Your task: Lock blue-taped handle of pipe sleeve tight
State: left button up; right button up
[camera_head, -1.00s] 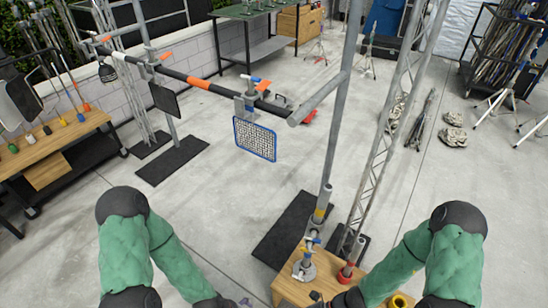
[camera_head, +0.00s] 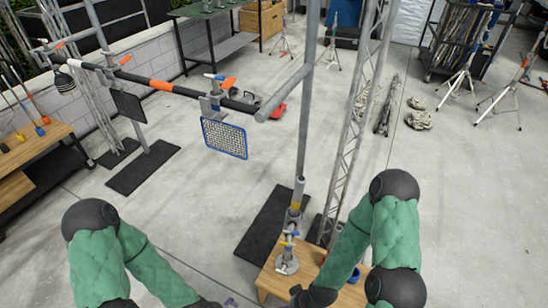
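An upright pipe stand (camera_head: 289,235) with a round grey base plate stands on a small wooden table at the lower middle. A pipe sleeve on it has small blue-taped handle parts (camera_head: 290,243), with orange and yellow marks near them. The handle's exact angle is too small to tell. My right gripper (camera_head: 297,291) is dark and small, just below and right of the base plate, apart from the sleeve. My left gripper (camera_head: 207,303) is at the bottom edge, left of the table, mostly cut off. Whether either gripper is open or shut is unclear.
The wooden table (camera_head: 268,282) also holds a blue ring-like part (camera_head: 355,275), partly behind my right arm. A lattice truss (camera_head: 352,140) rises right of the pipe.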

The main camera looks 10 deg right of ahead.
aim_at(290, 231)
jog(key=i+j, duration=0.15)
jog(key=j, duration=0.2)
jog(key=i+j, duration=0.15)
jog(key=j, duration=0.25)
jog(key=i+j, duration=0.15)
jog(key=j, duration=0.2)
jog(key=i+j, duration=0.15)
jog(key=j, duration=0.2)
jog(key=j+z, duration=0.1)
jog(key=z, duration=0.35)
jog(key=j+z, duration=0.1)
jog(key=z, duration=0.3)
jog(key=j+z, duration=0.1)
jog(key=z, duration=0.35)
jog(key=j+z, duration=0.1)
jog(key=z, duration=0.35)
